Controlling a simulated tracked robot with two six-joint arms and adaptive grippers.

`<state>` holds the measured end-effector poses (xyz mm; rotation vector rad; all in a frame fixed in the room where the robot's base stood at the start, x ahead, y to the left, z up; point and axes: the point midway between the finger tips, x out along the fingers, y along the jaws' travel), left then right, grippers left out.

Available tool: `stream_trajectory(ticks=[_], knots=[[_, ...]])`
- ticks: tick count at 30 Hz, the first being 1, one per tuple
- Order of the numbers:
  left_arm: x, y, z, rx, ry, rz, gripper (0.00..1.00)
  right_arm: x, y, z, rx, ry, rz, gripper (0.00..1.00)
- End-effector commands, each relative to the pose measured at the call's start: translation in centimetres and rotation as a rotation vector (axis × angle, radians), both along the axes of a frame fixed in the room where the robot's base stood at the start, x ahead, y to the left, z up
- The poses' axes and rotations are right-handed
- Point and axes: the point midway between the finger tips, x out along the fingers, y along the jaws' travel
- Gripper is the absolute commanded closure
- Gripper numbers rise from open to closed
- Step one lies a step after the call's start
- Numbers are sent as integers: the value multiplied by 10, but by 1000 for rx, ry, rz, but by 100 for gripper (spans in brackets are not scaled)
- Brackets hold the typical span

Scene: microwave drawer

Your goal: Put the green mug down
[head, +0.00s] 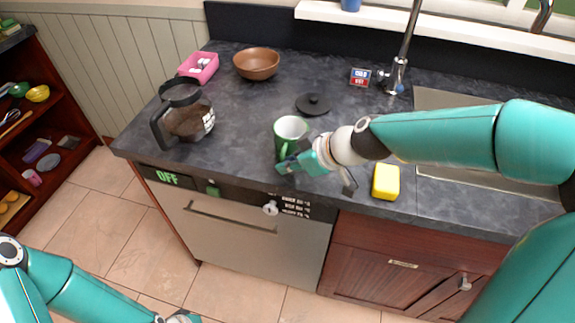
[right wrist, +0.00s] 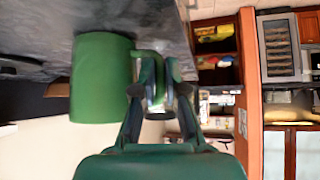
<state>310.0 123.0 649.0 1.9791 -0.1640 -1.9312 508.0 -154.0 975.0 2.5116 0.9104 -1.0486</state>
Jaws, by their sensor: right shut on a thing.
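The green mug (head: 286,136) is near the front edge of the dark counter, upright, with a pale inside. My right gripper (head: 290,163) is at its front side, shut on the mug's handle. In the right wrist view the green mug (right wrist: 100,80) is left of the fingers, and its handle passes between the fingertips (right wrist: 158,88). I cannot tell whether the mug's base touches the counter (head: 245,125). My left gripper (head: 180,317) shows only in part at the bottom edge, low over the floor; its fingers are cut off.
A coffee pot (head: 185,115) stands to the left. A brown bowl (head: 256,63), pink box (head: 199,66) and black lid (head: 313,103) are behind. A yellow sponge (head: 386,181) lies right of the gripper, before the sink (head: 450,99). Counter between pot and mug is clear.

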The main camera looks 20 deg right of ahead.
Motion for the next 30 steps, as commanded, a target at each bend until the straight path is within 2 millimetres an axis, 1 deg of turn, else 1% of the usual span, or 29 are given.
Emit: stream_trajectory(ticks=[5, 8, 9, 11, 12, 13, 23, 26, 30], knots=[[0, 0, 1, 0, 0, 0, 100, 0, 0, 1, 0, -2, 0, 100], [0, 0, -3, 0, 0, 0, 100, 0, 0, -2, 0, -2, 0, 100], [0, 0, -2, 0, 0, 0, 100, 0, 0, -1, 1, 0, 1, 84], [0, 0, -1, 0, 0, 0, 100, 0, 0, -1, 1, 0, 1, 74], [0, 0, -1, 0, 0, 0, 100, 0, 0, -1, 1, 0, 1, 67], [0, 0, -1, 0, 0, 0, 100, 0, 1, -1, 1, 0, 1, 64], [0, 0, 0, 0, 0, 0, 100, 0, 0, 1, 1, 0, 1, 64], [0, 0, 2, 0, 0, 0, 100, -2, -2, 5, 1, -2, 0, 64], [0, 0, 3, 0, 0, 0, 100, -12, -11, 20, 1, -4, -3, 64]])
